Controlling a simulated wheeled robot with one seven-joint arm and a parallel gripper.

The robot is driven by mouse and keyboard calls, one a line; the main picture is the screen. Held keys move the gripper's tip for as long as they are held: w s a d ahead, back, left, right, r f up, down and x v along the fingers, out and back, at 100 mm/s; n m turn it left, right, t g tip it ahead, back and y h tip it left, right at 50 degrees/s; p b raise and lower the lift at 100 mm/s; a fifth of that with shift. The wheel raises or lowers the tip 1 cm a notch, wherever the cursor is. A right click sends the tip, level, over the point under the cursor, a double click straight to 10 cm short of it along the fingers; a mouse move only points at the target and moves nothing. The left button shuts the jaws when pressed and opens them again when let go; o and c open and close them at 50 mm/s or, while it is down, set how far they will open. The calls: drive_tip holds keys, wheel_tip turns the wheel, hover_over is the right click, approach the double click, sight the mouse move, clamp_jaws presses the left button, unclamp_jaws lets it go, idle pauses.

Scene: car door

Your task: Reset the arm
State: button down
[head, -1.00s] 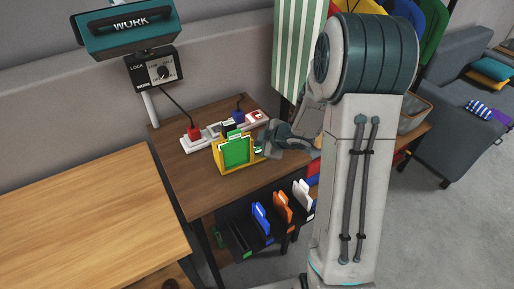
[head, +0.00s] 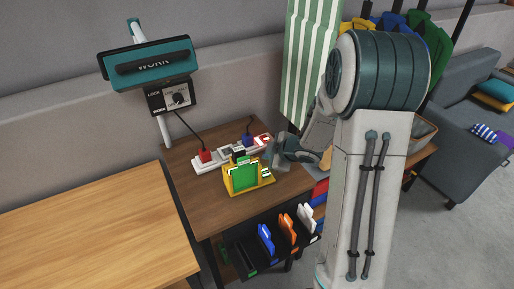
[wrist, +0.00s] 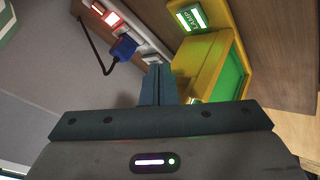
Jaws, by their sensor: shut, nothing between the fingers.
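My arm stands upright at the right of the head view and reaches left over the brown desk (head: 215,212). My gripper (head: 271,155) is behind and right of a yellow holder (head: 229,181) with a green card (head: 243,174). In the wrist view my gripper (wrist: 158,82) has its two fingers together and empty. The yellow holder (wrist: 200,66) is just beyond the fingertips on the right, with a lit label reading LAMP. I cannot tell whether the fingers touch it.
A WORK lamp (head: 150,62) stands at the back left. A light wooden table (head: 95,235) is at left.

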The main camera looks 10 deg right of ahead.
drive_tip(key=s+d+r+m+h, duration=0.6)
drive_tip(key=s+r+m, duration=0.15)
drive_tip(key=r, duration=0.35)
drive_tip(key=s+a+r+m+g, duration=0.1)
drive_tip(key=s+a+m+g, duration=0.1)
drive_tip(key=s, duration=0.7)
drive_tip(key=s+a+r+m+g+y, duration=0.1)
drive_tip(key=s+a+m, duration=0.3)
drive_tip(key=s, duration=0.5)
drive_tip(key=shift+s+r+m+g, duration=0.35)
drive_tip(key=shift+r+m+g, duration=0.35)
drive_tip(key=shift+g, duration=0.2)
drive_tip(key=shift+a, duration=0.1)
